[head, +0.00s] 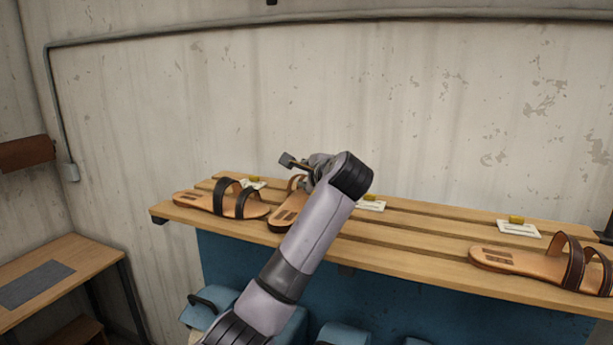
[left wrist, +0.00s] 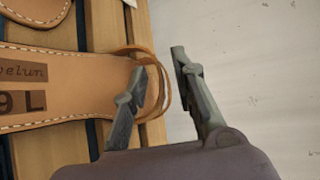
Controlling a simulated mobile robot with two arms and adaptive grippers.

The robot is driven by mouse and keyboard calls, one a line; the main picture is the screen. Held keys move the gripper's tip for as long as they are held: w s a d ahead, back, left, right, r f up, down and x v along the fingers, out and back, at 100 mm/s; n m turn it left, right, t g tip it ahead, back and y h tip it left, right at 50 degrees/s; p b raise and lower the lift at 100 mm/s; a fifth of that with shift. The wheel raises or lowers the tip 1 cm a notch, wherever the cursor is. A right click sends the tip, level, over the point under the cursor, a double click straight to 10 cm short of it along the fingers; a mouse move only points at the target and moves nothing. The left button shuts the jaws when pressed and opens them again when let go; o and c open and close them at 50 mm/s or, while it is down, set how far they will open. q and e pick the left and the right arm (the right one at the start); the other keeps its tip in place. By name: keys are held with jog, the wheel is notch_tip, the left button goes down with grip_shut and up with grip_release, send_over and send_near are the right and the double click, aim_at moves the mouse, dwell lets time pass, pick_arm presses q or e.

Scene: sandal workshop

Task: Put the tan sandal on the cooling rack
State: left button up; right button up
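The tan sandal (head: 284,218), with tan straps, lies on a slatted wooden rack (head: 425,235) in the head view, partly hidden behind my left arm. In the left wrist view its sole (left wrist: 75,85) shows a stamp reading "9 L", and its thin tan straps (left wrist: 154,55) are at the fingers. My left gripper (head: 302,166) is over the strap end of this sandal. In the left wrist view its fingers (left wrist: 162,72) are apart, with part of the strap loop between them. I cannot tell whether they touch it. My right gripper is not in view.
Dark-strapped sandals lie on the rack at left (head: 195,201) and right (head: 500,262). Small white cards (head: 518,229) sit along its back. A wooden table (head: 85,262) with a grey mat stands at lower left. The concrete wall is close behind the rack.

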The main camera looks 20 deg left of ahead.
pick_arm(q)
jog(key=shift+s+d, duration=0.1)
jog(key=shift+s+d+b, duration=0.25)
jog(key=shift+b, duration=0.15)
jog(key=b+v, duration=0.5)
jog(key=v, duration=0.6)
jog(key=shift+r+b, duration=0.25)
jog(key=shift+b, duration=0.05)
jog(key=shift+s+f, duration=0.1)
